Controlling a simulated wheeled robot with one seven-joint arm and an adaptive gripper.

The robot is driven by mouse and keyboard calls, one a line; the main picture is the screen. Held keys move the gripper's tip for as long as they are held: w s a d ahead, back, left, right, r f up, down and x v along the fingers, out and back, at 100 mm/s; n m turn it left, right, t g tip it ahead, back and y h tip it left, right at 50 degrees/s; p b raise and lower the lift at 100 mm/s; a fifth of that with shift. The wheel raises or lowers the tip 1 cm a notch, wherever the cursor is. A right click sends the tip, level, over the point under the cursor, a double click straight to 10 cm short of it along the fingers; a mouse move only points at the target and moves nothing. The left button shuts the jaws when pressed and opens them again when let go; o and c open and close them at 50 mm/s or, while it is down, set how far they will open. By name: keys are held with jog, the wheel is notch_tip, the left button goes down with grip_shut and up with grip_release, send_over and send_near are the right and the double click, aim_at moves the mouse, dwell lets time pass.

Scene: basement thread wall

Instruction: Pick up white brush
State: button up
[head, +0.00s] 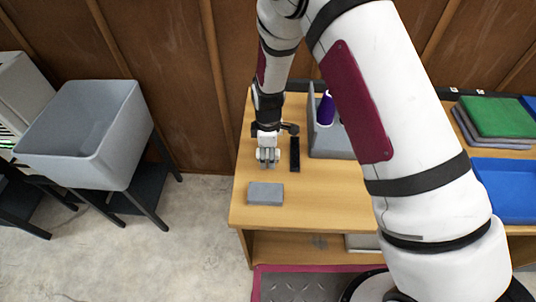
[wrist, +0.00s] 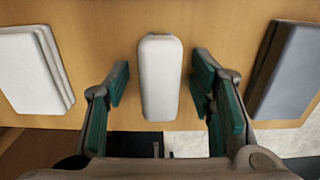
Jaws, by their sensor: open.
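The white brush (wrist: 161,78) is a rounded, pale block lying on the wooden tabletop (wrist: 222,25). In the wrist view it lies upright in the picture, between the two green-padded fingers of my gripper (wrist: 160,88). A gap shows on each side of it, so the fingers do not touch it. My gripper is open and holds nothing. In the head view my gripper (head: 268,155) points down over the left part of the wooden table (head: 330,207). I cannot make out the brush there for certain.
In the wrist view a white block (wrist: 32,70) lies to the left and a dark grey block (wrist: 290,70) to the right. In the head view a grey block (head: 265,193), a black strip (head: 295,153) and a grey holder with a purple bottle (head: 326,109) are near.

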jog(key=shift+c, duration=0.6)
grip_shut()
jog(key=shift+r, duration=0.15)
jog(key=shift+r, duration=0.45)
jog(key=shift+s+d+r+b, duration=0.15)
jog(key=shift+s+r+b, duration=0.05)
jog(key=shift+r, duration=0.45)
jog(key=shift+s+d+r+b, duration=0.1)
jog(key=shift+s+r+b, duration=0.05)
jog(key=shift+r, duration=0.45)
jog(key=s+d, duration=0.2)
jog(key=s, duration=0.2)
jog(key=s+d+r, duration=0.1)
jog(key=s+d, duration=0.2)
jog(key=s, duration=0.2)
jog(key=s+d, duration=0.2)
jog(key=s, duration=0.2)
jog(key=shift+s+d+r, duration=0.15)
jog(key=shift+s+r, duration=0.05)
